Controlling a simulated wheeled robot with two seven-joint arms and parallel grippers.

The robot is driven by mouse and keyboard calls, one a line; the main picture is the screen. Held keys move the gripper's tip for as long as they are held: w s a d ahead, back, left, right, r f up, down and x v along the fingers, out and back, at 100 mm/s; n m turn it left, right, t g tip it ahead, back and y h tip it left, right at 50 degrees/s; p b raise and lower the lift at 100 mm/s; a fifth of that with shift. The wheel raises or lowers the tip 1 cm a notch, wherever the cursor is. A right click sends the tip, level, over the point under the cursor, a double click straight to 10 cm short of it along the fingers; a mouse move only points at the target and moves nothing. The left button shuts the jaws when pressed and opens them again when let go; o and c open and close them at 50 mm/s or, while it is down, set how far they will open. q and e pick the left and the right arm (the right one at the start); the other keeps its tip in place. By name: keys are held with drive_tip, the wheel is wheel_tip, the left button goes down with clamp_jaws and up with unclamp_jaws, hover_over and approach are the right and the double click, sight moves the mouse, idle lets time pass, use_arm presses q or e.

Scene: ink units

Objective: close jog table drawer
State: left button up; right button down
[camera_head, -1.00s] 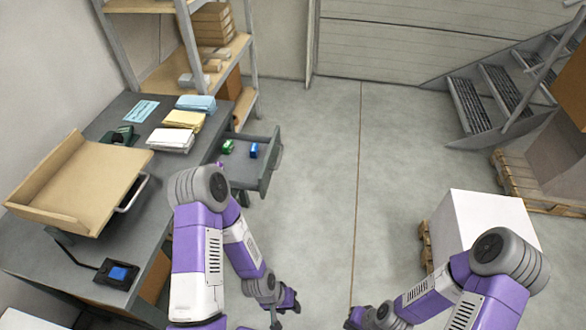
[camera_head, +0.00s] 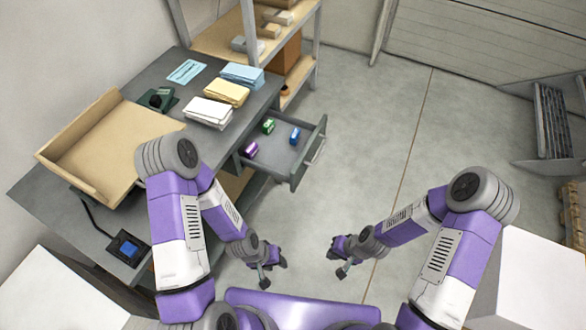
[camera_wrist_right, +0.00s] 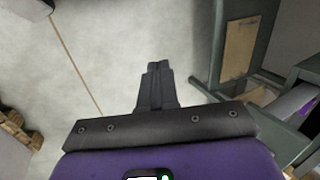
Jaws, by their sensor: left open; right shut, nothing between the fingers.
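The jog table drawer (camera_head: 281,160) is pulled out from the right side of the grey table (camera_head: 160,228) in the head view. It holds a green, a blue and a purple small item. Its front panel and handle (camera_head: 316,150) face right. My left gripper (camera_head: 273,272) is open and empty in front of the table, below the drawer in the picture. My right gripper (camera_head: 338,262) is shut and empty, further right and apart from the drawer. The right wrist view shows its closed fingers (camera_wrist_right: 156,72) over bare floor.
A shelf rack (camera_head: 290,40) stands behind. A white block (camera_head: 545,270) is at right. The floor (camera_head: 375,130) right of the drawer is clear.

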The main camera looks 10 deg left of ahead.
drive_tip(key=w+a+r+t+y+p, duration=0.1)
drive_tip(key=w+r+y, duration=0.1)
drive_tip(key=w+r, duration=0.65)
drive_tip(key=w+r+t+y+p, duration=0.15)
drive_tip(key=w+r, duration=0.35)
drive_tip(key=w, duration=0.6)
drive_tip(key=b, duration=0.2)
approach(297, 177)
drive_tip(key=shift+m+y, duration=0.25)
drive_tip(key=shift+m, duration=0.05)
drive_tip(key=a+f, duration=0.1)
drive_tip(key=w+f, duration=0.1)
drive_tip(key=f, duration=0.1)
drive_tip(key=a+f, duration=0.1)
drive_tip(key=f, duration=0.1)
drive_tip(key=shift+w+a, duration=0.15)
drive_tip(key=shift+a, duration=0.25)
use_arm(q)
drive_tip(key=shift+s+d+r, duration=0.1)
drive_tip(key=shift+r, duration=0.55)
use_arm(e)
drive_tip(key=shift+w+a+r, duration=0.15)
drive_tip(key=shift+w+a, duration=0.05)
drive_tip(key=shift+a, duration=0.35)
drive_tip(key=shift+a, duration=0.1)
